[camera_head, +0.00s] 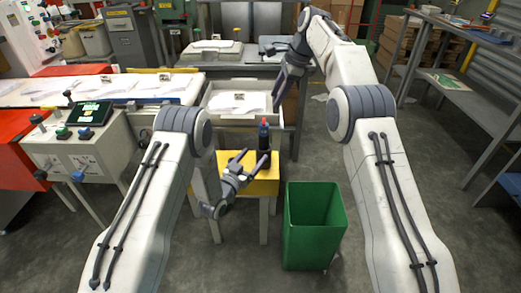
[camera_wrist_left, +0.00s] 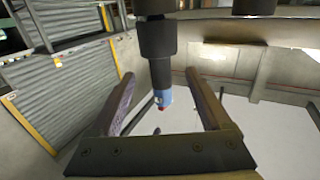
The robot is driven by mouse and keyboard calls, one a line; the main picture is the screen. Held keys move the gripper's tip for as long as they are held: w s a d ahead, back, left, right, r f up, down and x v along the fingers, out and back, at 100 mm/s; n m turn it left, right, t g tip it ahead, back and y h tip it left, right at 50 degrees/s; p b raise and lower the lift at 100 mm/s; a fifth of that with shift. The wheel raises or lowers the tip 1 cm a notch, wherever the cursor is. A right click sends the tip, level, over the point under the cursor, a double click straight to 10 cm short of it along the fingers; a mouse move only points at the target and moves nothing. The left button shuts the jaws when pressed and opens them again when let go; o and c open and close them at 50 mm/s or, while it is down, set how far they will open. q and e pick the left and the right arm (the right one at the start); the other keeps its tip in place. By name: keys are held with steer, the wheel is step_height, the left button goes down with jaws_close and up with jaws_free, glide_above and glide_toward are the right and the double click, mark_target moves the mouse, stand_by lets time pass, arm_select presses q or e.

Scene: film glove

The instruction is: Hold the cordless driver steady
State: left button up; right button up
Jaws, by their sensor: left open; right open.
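The cordless driver (camera_head: 263,134) stands upright on a small yellow-topped stand (camera_head: 262,183), dark with a blue and red end on top. My left gripper (camera_head: 254,158) is open beside it, at its lower left, with its fingers pointing up toward it. In the left wrist view, the driver's dark body and blue end (camera_wrist_left: 156,45) show between the two spread fingers of my left gripper (camera_wrist_left: 159,75), with a gap on each side. My right gripper (camera_head: 280,98) is open and empty, farther back, above and right of the driver. The driver's lower part is partly hidden.
A green bin (camera_head: 315,226) stands on the floor right of the stand. A white tray (camera_head: 238,119) with a pale sheet is behind the driver. A control panel (camera_head: 87,114) is at left. Grey shelving (camera_head: 470,90) stands at right, with open floor before it.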

mark_target(261, 147)
arm_select(q)
steer(key=x, duration=0.8)
steer(key=shift+w+d, duration=0.1)
jaws_close()
arm_select(e)
steer(key=c, duration=0.4)
steer(key=shift+w+a+f, duration=0.1)
steer(key=shift+a+f, duration=0.05)
steer(key=shift+a, duration=0.05)
jaws_close()
steer(key=w+a+f+n+t, duration=0.4)
steer(key=a+f+n+t, duration=0.35)
steer(key=a+f, duration=0.2)
steer(key=s+d+r+n+t+h, duration=0.2)
steer(key=s+d+n+t, duration=0.1)
steer(key=s, duration=0.4)
steer(key=s+d+r+n+t+h, duration=0.2)
steer(key=s+n+t, duration=0.3)
steer(key=s, duration=0.3)
steer(key=shift+s+d, duration=0.15)
steer(key=shift+d, duration=0.4)
